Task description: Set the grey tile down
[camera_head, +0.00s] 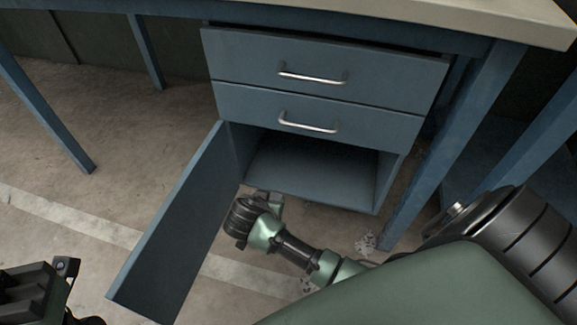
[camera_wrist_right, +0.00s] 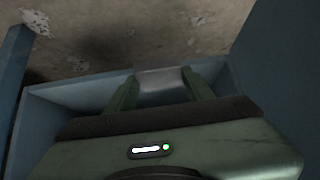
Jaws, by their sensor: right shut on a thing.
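The grey tile (camera_wrist_right: 161,83) shows in the right wrist view as a pale, flat piece between my two green fingers. My right gripper (camera_wrist_right: 161,90) is shut on it. In the head view my right gripper (camera_head: 270,199) is low at the front of the open compartment (camera_head: 313,178), beside the open door. The tile cannot be made out there, hidden by the hand. My left gripper (camera_head: 62,282) is partly in view at the lower left corner; its jaws cannot be made out.
The blue cabinet has two closed drawers (camera_head: 320,70) with metal handles above the compartment. Its door (camera_head: 172,230) stands open to the left. The compartment floor looks bare. Blue bench legs (camera_head: 455,145) stand at the right. Concrete floor (camera_head: 95,185) at the left is clear.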

